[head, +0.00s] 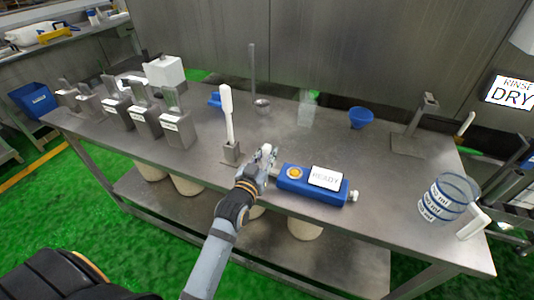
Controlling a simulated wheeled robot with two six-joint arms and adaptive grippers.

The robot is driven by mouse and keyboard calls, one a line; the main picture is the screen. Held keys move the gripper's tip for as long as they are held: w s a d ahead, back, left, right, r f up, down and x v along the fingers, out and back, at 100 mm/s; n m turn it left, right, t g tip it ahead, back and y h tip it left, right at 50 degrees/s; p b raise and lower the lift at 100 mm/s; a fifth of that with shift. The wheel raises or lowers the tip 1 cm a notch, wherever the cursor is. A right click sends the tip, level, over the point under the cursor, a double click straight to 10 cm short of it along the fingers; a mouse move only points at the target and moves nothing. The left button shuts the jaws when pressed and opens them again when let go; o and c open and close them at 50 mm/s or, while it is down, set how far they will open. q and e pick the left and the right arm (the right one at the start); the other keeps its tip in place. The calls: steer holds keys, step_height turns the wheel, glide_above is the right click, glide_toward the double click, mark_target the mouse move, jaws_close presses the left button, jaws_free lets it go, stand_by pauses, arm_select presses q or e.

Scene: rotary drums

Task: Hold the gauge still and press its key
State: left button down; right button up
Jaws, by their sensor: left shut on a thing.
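The gauge (322,193) is a blue box lying on the steel table near its front edge. Its white display (325,177) reads "READY". A round orange key (294,173) sits on its top, left of the display. My left gripper (268,160) is at the gauge's left end, shut on the gauge, with the fingers partly hidden by the wrist. My right gripper is not in view.
A white-handled tool (228,115) stands in a metal holder just left of my gripper. Several grey dispensers (145,119) line the table's left. A clear measuring jug (447,197) stands at the right, a blue funnel (360,118) behind. The table (380,180) is bare between gauge and jug.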

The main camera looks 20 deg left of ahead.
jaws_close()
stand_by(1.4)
